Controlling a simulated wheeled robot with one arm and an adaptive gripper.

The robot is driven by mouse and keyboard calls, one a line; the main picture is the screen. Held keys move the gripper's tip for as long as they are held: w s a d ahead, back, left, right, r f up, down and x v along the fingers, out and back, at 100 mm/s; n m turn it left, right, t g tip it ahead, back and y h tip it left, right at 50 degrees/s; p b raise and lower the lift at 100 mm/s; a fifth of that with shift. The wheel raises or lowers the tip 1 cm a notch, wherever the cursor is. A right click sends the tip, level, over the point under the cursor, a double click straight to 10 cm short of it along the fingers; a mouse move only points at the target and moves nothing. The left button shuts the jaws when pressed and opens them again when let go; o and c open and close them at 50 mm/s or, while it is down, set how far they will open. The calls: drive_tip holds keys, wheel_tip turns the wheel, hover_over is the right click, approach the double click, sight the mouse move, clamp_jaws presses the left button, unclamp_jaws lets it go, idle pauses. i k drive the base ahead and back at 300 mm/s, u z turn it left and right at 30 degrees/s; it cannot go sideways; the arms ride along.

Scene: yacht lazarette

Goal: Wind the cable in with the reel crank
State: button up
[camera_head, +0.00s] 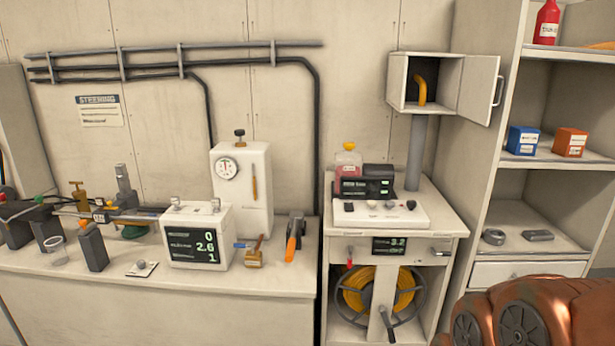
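The cable reel (345,300), wound with yellow cable (357,283), sits in the open lower bay of the white cabinet on the right of centre. The crank (386,322) stands in front of the reel, its dark grip low and slightly right of the middle. A pale upright in front hides part of the reel. A yellow cable end or loop (421,90) shows inside the small open wall box above. My gripper is not in this view. A copper-coloured body at the lower right looks like part of my arm, away from the crank.
The cabinet top (440,221) carries a control panel (380,213) and a red-liquid bottle (348,163). A red lever (349,256) hangs above the reel. The left workbench (270,278) is crowded with instruments. The wall box door (479,88) hangs open. Shelves (540,163) stand at right.

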sight(391, 336)
drive_tip(key=k, duration=1.25)
drive_tip(key=u, duration=0.8)
drive_tip(key=i, duration=1.5)
drive_tip(key=z, duration=0.25)
